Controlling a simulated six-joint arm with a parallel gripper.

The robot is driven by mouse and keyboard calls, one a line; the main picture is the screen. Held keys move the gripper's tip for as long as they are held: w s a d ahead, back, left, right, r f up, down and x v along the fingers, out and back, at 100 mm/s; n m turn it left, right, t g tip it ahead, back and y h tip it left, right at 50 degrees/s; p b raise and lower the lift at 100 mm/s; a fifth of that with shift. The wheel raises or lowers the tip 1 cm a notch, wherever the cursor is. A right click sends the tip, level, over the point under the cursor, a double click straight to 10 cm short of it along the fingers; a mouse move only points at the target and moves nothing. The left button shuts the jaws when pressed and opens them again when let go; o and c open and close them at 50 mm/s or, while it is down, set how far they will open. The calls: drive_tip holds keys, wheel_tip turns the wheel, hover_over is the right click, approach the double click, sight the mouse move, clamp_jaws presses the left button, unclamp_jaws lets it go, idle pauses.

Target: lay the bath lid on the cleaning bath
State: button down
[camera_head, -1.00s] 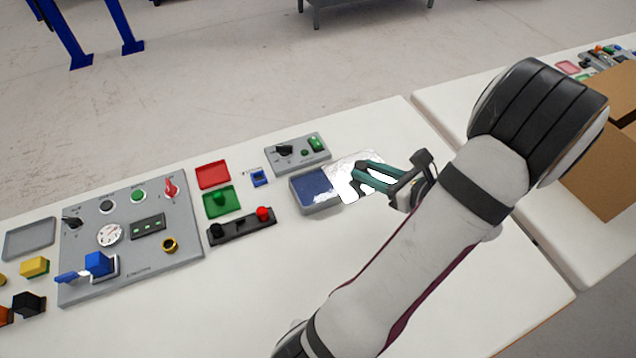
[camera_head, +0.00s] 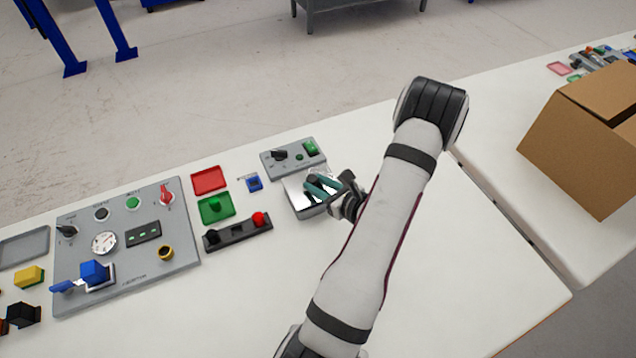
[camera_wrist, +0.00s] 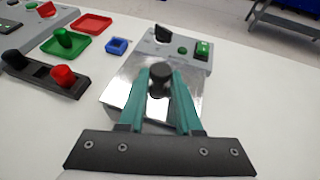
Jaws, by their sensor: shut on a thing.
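The bath lid (camera_head: 297,187) is a shiny silver plate with a dark knob. It lies over the cleaning bath (camera_head: 312,213), a grey box whose blue inside is now covered from view. My gripper (camera_head: 322,188) is over the lid, its teal fingers shut on the lid's knob. In the wrist view the lid (camera_wrist: 122,88) spreads below the fingers, and my gripper (camera_wrist: 160,82) has the black knob between its fingertips. I cannot tell whether the lid rests fully on the rim.
A grey control box (camera_head: 294,157) with a black knob and green switch stands just behind the bath. The table front is clear.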

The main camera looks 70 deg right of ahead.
drive_tip(key=shift+f, duration=0.2)
drive_tip(key=c, duration=0.6)
unclamp_jaws()
drive_tip(key=shift+f, duration=0.1)
